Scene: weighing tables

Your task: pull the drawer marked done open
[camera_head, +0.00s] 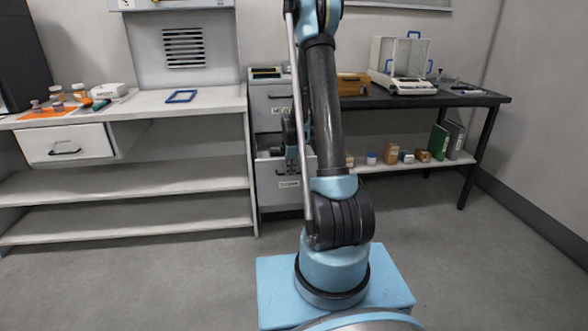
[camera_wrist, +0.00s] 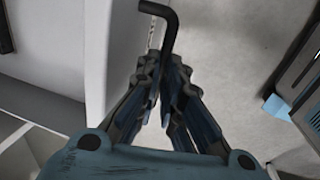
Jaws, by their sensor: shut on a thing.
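The grey drawer cabinet (camera_head: 271,94) stands at centre in the head view, partly behind my arm. Its lower drawer (camera_head: 268,184) appears to stand out from the cabinet, with a dark gap above its front. A small label (camera_head: 288,184) is on that front, too small to read surely. My gripper (camera_wrist: 165,68) is shut on a bent black handle (camera_wrist: 170,22) in the wrist view, beside a pale drawer front (camera_wrist: 118,60). In the head view my gripper is mostly hidden by my arm, near the lower drawer's upper part.
The grey floor (camera_head: 180,270) before the cabinet is clear except for my base.

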